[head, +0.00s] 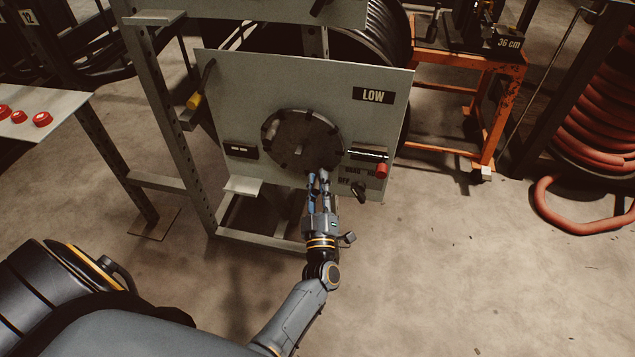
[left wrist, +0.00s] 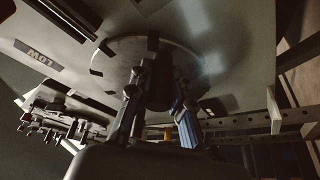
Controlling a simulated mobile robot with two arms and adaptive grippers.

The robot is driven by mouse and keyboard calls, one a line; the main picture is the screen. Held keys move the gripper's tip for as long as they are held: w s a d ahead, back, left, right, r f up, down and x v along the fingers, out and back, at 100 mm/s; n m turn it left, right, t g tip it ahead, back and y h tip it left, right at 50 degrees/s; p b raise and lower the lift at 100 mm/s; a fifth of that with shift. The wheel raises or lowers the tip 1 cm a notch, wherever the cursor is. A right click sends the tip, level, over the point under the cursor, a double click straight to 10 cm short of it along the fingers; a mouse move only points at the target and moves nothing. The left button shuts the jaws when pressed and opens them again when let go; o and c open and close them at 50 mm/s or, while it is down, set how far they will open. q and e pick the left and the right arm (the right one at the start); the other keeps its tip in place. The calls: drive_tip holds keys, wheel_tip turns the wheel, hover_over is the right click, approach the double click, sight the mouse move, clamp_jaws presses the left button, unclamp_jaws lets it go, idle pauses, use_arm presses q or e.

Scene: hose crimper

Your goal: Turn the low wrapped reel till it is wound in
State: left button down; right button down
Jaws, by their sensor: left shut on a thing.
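The low reel's panel (head: 230,90) is a pale upright plate labelled LOW (head: 373,96). A dark round disc (head: 318,135) with several dark pegs along its rim is mounted on its front; the disc also shows in the left wrist view (left wrist: 110,55). My left gripper (head: 318,176) is at the lower rim of the disc. In the left wrist view its fingers (left wrist: 158,105) close around a dark peg (left wrist: 160,92) on the disc. The fingers partly cover the peg. Black coils of the reel (head: 375,35) show behind the panel. My right gripper is not in view.
A yellow-ended lever (head: 195,99) is at the panel's left edge. A red knob (head: 381,171) and a dark switch (head: 359,190) sit close right of my gripper. An orange bench (head: 455,60) and red hose (head: 600,130) stand at right. The front floor is clear.

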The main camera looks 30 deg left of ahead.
use_arm(q)
drive_tip(key=shift+w+d+r, duration=0.1)
drive_tip(key=shift+d+r, duration=0.1)
drive_tip(key=shift+d, duration=0.1)
drive_tip(key=c, duration=1.2)
unclamp_jaws()
drive_tip(key=shift+d+r, duration=0.1)
drive_tip(key=shift+d, duration=0.05)
drive_tip(key=shift+a, duration=0.25)
